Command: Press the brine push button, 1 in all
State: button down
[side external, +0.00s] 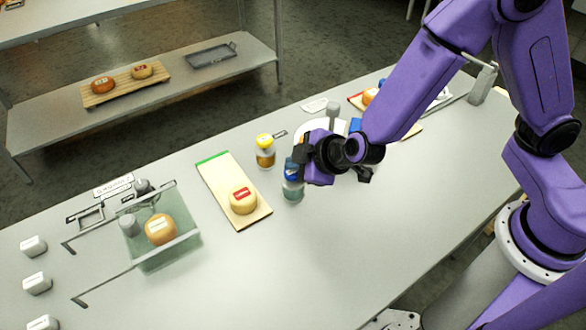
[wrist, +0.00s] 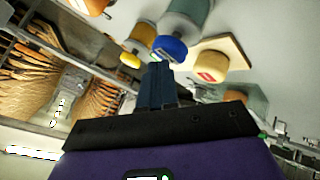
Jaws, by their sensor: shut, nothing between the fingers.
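A bottle with a blue cap (side external: 291,166) and bluish-green contents stands on the table, right by my gripper. In the wrist view its blue cap (wrist: 170,48) is just beyond my fingertips; I cannot tell whether they touch. A jar with a yellow cap (side external: 265,142) and amber contents stands behind and to its left. My gripper (wrist: 157,68) is shut and empty, its fingers pressed together; in the side view its fingers are hard to make out. Several pale blocks (side external: 37,284) sit at the table's left edge. Labels are too small to read, so I cannot tell which thing is the brine push button.
A cheese wheel with a red label (side external: 243,200) sits on a wooden board (side external: 215,173). Another wheel (side external: 160,230) sits in a greenish clear tank (side external: 180,252) at left. Plates and boards lie behind my gripper. The table's front is clear.

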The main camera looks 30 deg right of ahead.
aim_at(296, 173)
jog(key=shift+f, duration=0.7)
dwell(0.6)
jog(key=shift+r, duration=1.3)
jog(key=shift+r, duration=2.5)
jog(key=shift+d, duration=0.1)
